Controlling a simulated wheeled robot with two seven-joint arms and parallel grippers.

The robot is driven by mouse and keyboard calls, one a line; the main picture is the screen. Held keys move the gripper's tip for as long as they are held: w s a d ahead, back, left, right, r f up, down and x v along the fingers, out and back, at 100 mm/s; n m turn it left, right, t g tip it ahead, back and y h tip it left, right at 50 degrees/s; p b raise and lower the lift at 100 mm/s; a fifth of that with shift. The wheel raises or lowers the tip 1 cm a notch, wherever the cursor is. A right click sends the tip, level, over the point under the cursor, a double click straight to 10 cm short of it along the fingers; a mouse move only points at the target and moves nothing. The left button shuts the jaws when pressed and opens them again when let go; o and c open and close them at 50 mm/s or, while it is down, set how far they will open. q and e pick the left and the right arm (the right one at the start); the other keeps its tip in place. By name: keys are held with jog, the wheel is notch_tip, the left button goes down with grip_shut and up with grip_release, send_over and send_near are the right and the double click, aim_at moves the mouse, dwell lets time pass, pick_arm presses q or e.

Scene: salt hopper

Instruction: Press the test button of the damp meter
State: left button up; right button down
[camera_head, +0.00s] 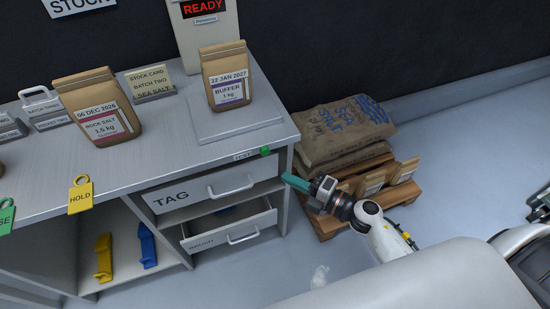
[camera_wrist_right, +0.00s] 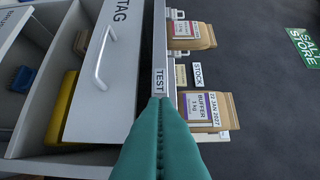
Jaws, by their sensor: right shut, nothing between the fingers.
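The damp meter appears to be the pale upright panel (camera_head: 221,31) with a red READY display and a flat plate (camera_head: 215,130) before it. A round green button (camera_head: 265,150) sits on the counter's front edge, beside a TEST label (camera_head: 243,155). That label also shows in the wrist view (camera_wrist_right: 159,82), just beyond my fingertips; the button is not visible there, probably hidden by the fingers. My right gripper (camera_head: 288,178), with teal fingers, is shut and empty, below and right of the button, apart from it. It fills the lower middle of the wrist view (camera_wrist_right: 160,104). My left gripper is out of view.
A BUFFER bag (camera_head: 225,75) stands on the plate; a rock salt bag (camera_head: 97,106) stands left on the counter (camera_head: 170,150). Below are a TAG drawer (camera_head: 205,190) and a partly open drawer (camera_head: 231,230). A pallet (camera_head: 325,228) with sacks stands behind my gripper.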

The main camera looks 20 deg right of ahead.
aim_at(262, 154)
jog(key=w+a, duration=0.2)
jog(key=w, duration=0.5)
jog(key=shift+f, duration=0.15)
jog(key=shift+w, duration=0.15)
